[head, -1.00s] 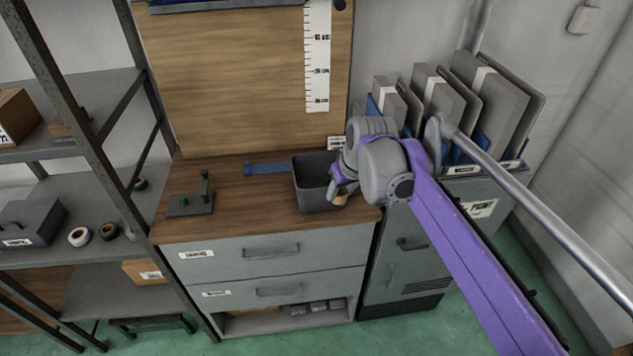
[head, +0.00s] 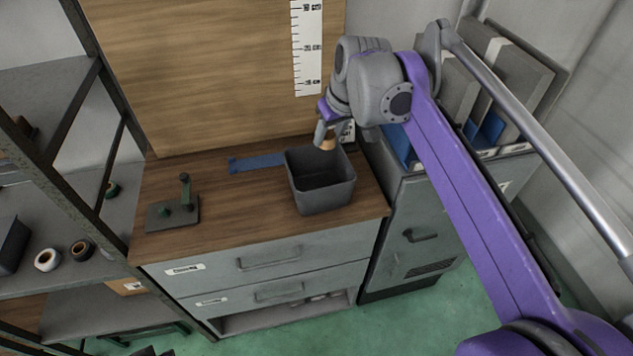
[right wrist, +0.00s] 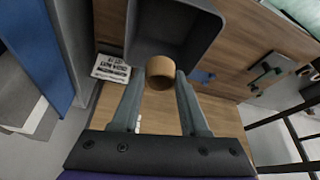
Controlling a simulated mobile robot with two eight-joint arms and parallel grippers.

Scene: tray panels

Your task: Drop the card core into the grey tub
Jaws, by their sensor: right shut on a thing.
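The card core (head: 327,143) is a short brown cardboard tube. My right gripper (head: 325,137) is shut on it and holds it up by the back right rim of the grey tub (head: 321,194). The tub is dark grey, open-topped and stands on the wooden bench top; its visible inside looks empty. In the right wrist view the card core (right wrist: 160,68) sits between the two fingertips of the right gripper (right wrist: 161,77), with the tub (right wrist: 176,28) just beyond it. My left gripper is not in view.
A blue strip (head: 258,162) lies on the bench top (head: 232,205) left of the tub. A dark green fixture with an upright post (head: 173,209) stands further left. Shelving with tape rolls (head: 47,259) is at the left. A grey cabinet with upright panels (head: 505,75) is at the right.

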